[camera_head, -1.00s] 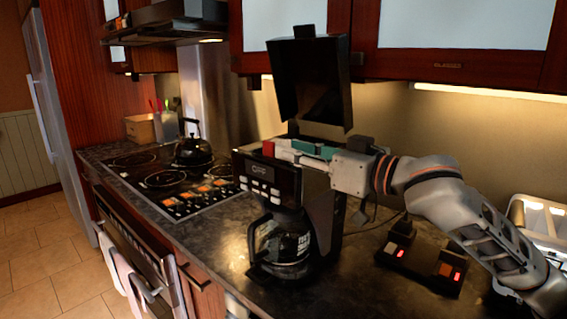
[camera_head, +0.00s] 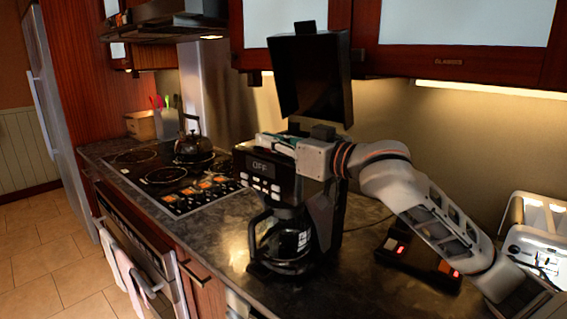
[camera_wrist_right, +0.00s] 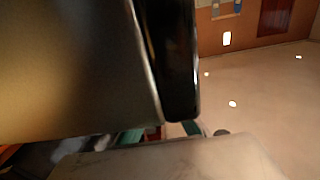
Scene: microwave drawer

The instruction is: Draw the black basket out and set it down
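A black coffee maker (camera_head: 322,215) stands on the counter with its tall lid (camera_head: 312,78) raised. Its front panel (camera_head: 261,170) reads OFF, and a glass carafe (camera_head: 283,243) sits below. My right gripper (camera_head: 268,141) is at the top of the machine, under the raised lid, pointing left. The black basket cannot be made out; the machine's top opening is hidden by the gripper and the front housing. In the right wrist view a large dark panel fills the upper left, and the fingers are mostly hidden behind the pale gripper body. My left gripper is not in view.
A stove (camera_head: 165,178) with a kettle (camera_head: 193,148) is to the left. A dark device with red lights (camera_head: 408,262) and a white toaster-like appliance (camera_head: 533,243) are at the right. Upper cabinets (camera_head: 460,62) hang close above. Some counter (camera_head: 218,222) left of the carafe is bare.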

